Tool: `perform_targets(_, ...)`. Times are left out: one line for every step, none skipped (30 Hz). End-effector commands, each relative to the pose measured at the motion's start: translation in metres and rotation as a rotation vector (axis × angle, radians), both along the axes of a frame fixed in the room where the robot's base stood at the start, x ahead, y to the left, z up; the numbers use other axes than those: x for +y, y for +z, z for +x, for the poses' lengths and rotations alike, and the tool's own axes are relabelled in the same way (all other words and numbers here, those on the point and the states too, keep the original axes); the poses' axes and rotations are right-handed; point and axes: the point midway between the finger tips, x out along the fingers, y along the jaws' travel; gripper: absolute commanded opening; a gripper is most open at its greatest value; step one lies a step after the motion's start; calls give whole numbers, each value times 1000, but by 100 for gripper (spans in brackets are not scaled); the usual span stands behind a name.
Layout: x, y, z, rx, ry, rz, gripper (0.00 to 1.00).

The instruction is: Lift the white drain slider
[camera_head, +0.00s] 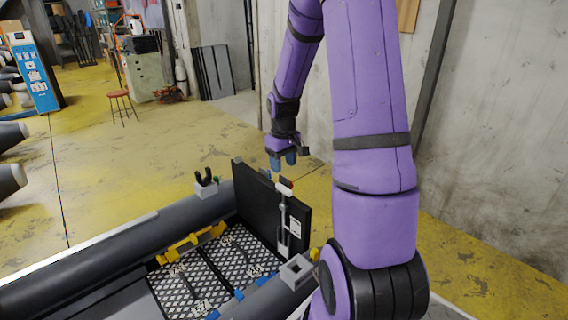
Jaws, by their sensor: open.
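A black upright transom board (258,196) closes the end of a grey inflatable boat (125,235). A slim grey-and-white drain fitting (283,212) runs up the board's inner face, with a white piece (284,189) at its top edge. I take this to be the drain slider, but it is small and I cannot tell which white part slides. A white label-like plate (295,227) is beside it. My gripper (283,161) is open and empty, pointing down just above the white piece, apparently apart from it.
A black forked holder (205,180) stands on the boat's far tube, and a grey square bracket (296,271) on the near tube. Patterned floor panels (215,268) lie inside. A concrete wall (490,130) rises behind my arm.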

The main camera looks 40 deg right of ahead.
Motion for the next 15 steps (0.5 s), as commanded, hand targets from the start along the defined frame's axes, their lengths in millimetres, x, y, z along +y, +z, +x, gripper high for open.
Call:
perform_targets(-2, -4, 0, 2, -1, 2, 51)
perform_targets(-3, -5, 0, 3, -1, 3, 51)
perform_targets(-3, -7, 0, 4, -1, 4, 51)
perform_targets(-4, -9, 0, 4, -1, 4, 51)
perform_targets(-4, -11, 0, 4, -1, 4, 51)
perform_targets(-3, -14, 0, 5, 0, 4, 51)
perform_targets(-3, -16, 0, 5, 0, 4, 51)
perform_targets(-3, -19, 0, 6, 0, 4, 51)
perform_targets(-3, -24, 0, 6, 0, 4, 51)
perform_targets(-3, -28, 0, 6, 0, 5, 51)
perform_targets(-3, -32, 0, 7, 0, 5, 51)
perform_targets(-3, -36, -1, 6, 0, 5, 51)
perform_targets(-3, -40, 0, 6, -1, 5, 51)
perform_targets(-3, -44, 0, 7, -1, 5, 51)
perform_targets(-3, -49, 0, 6, -1, 5, 51)
